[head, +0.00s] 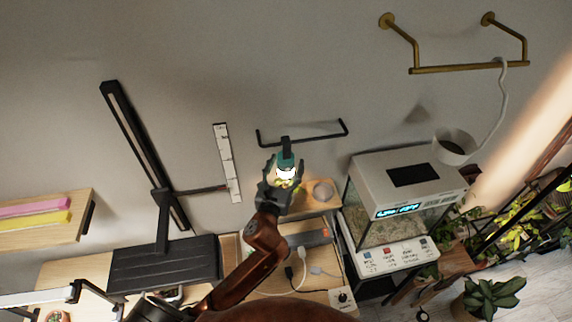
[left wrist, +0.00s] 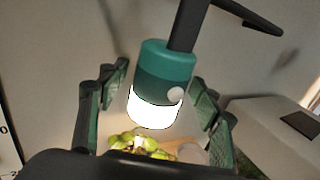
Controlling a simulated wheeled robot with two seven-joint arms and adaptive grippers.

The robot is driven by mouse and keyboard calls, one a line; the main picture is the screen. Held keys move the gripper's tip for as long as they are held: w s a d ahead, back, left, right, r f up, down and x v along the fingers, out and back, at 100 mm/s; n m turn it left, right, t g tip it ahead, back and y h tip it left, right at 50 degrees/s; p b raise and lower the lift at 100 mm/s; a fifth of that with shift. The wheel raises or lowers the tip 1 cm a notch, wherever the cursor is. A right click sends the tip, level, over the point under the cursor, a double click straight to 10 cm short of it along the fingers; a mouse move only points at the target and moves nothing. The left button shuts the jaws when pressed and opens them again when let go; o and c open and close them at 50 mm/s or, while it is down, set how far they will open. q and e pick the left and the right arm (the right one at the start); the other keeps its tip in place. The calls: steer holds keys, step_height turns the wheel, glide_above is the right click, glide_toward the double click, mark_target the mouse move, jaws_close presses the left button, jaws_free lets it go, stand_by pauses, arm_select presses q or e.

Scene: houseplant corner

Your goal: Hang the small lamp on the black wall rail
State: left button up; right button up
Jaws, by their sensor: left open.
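The small lamp (head: 284,160) has a teal body, a glowing white lower end and a dark strap or hook on top. In the left wrist view the lamp (left wrist: 162,88) is nearly upright. Its dark top part overlaps the black wall rail (head: 318,134) in the head view; the contact itself lies outside the left wrist view, where the rail's end (left wrist: 255,17) shows at top right. My left gripper (head: 284,171) is open, with its fingers (left wrist: 160,85) on either side of the lamp and visible gaps between. My right gripper is not in view.
A small wooden shelf (head: 315,205) with a plant and a round dish is below the lamp. A white terrarium (head: 400,185) stands close at right. A black lamp stand (head: 150,150) and white ruler strip (head: 227,163) are at left. A brass rail (head: 455,68) is at upper right.

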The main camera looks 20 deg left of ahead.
arm_select(q)
steer(key=s+d, duration=0.2)
steer(key=s, duration=0.9)
steer(key=shift+s, duration=0.4)
steer(key=shift+r, duration=0.1)
